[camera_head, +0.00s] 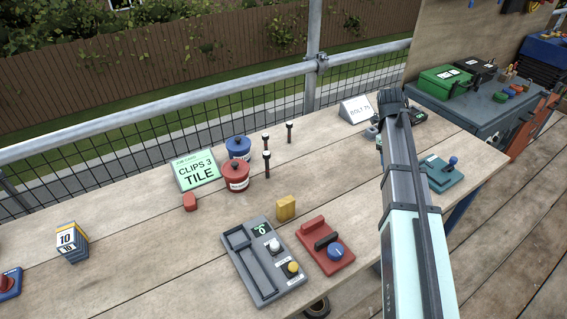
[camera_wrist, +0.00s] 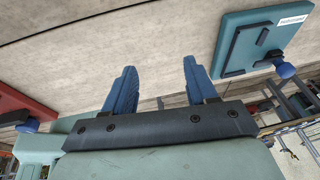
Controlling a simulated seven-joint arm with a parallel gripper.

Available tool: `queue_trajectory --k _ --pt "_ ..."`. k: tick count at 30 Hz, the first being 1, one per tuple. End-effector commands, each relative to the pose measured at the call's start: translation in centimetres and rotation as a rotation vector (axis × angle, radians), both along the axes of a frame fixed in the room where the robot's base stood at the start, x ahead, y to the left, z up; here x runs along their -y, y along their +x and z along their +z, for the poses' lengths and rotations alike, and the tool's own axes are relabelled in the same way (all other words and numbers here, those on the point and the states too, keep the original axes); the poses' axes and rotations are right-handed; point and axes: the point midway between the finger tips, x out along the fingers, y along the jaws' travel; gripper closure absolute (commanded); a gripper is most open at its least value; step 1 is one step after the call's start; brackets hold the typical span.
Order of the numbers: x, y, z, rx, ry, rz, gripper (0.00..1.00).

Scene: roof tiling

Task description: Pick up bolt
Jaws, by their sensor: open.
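Three slim dark bolt-like pieces with pale bands stand upright on the wooden bench in the head view: one at the back right (camera_head: 289,133), one in the middle (camera_head: 266,141) and one in front (camera_head: 267,164). They stand near the blue and red pots, to the left of my arm. My gripper (camera_wrist: 159,64) shows in the wrist view with its two blue fingers apart and only bare wood between them. No bolt shows in the wrist view. In the head view my arm hides the fingers.
A white "BOLT 75" sign (camera_head: 356,110) stands by the back rail. A blue pot (camera_head: 238,149), a red pot (camera_head: 235,178) and a green sign (camera_head: 196,171) stand left. A grey device (camera_head: 262,262), red device (camera_head: 326,247) and teal device (camera_head: 441,173) sit on the bench.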

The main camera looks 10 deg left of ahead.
Motion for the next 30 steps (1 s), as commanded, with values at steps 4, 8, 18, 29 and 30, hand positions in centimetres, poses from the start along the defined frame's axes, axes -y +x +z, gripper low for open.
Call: queue_trajectory --k 4,8,18,29,30 --pt "-7.5 0.7 1.8 0.013 0.055 0.121 0.43" --pt "-13.8 0.6 3.4 0.021 0.103 0.222 0.43" --pt "-29.9 -2.6 7.7 0.028 0.231 0.489 0.43" --pt "-38.6 -6.3 10.3 0.023 0.305 0.645 0.43" --pt "-38.9 -6.4 10.2 0.022 0.308 0.65 0.43"
